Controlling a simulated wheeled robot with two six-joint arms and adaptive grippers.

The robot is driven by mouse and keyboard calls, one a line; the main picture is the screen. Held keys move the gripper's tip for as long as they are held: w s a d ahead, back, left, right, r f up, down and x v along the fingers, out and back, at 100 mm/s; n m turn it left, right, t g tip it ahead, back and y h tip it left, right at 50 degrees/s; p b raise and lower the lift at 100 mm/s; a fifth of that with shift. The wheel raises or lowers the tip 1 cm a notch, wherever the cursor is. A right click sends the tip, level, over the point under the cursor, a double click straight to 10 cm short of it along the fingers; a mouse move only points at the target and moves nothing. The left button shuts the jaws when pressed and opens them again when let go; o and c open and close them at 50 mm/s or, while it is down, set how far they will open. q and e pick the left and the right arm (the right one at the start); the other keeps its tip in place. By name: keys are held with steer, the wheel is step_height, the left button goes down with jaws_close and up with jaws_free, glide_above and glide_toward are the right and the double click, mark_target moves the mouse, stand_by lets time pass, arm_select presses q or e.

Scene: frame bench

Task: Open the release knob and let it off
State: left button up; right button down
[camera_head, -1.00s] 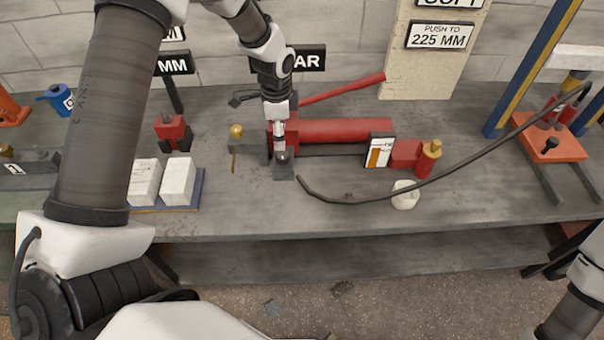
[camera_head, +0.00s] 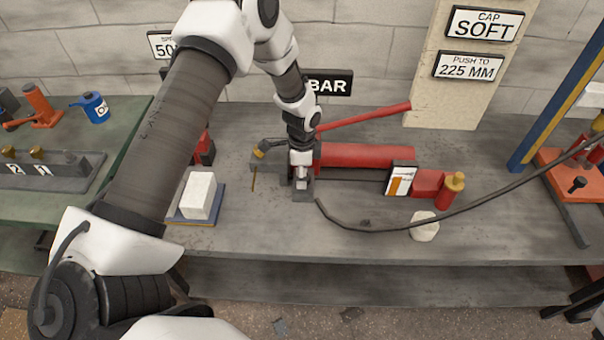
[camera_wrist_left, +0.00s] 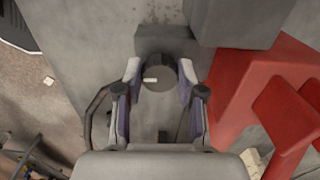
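The red hydraulic pump (camera_head: 365,156) lies on the grey bench with its red lever slanting up to the right. The release knob, a dark round knob with a small white mark, shows in the left wrist view (camera_wrist_left: 162,74) in front of a grey block. My left gripper (camera_head: 302,172) points down at the pump's left end. In the left wrist view its fingertips (camera_wrist_left: 160,82) stand apart on either side of the knob, seemingly with narrow gaps; contact is unclear. My right gripper is out of view.
A gauge card (camera_head: 400,179) and a brass-topped red cylinder (camera_head: 450,190) are at the pump's right. A dark hose (camera_head: 480,208) runs across the bench to the right. A white block (camera_head: 199,195) sits left of my gripper. The bench front is mostly clear.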

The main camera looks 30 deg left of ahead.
arm_select(q)
steer(key=shift+n, duration=0.4)
steer(key=n+p, duration=0.1)
steer(key=n, duration=0.1)
steer(key=shift+r+n+p, duration=0.15)
steer(key=shift+n+p, duration=0.2)
steer(key=shift+n, duration=0.05)
steer(key=n+p, duration=0.1)
steer(key=n, duration=0.3)
steer(key=shift+d+n+p, duration=0.1)
steer(key=shift+n+p, duration=0.2)
steer(key=shift+p, duration=0.1)
steer(key=n+p, duration=0.2)
steer(key=n, duration=0.2)
steer(key=shift+d+n+p, duration=0.1)
steer(key=shift+n+p, duration=0.8)
steer(key=shift+n, duration=1.3)
steer(key=o, duration=1.1)
steer(key=shift+o, duration=0.2)
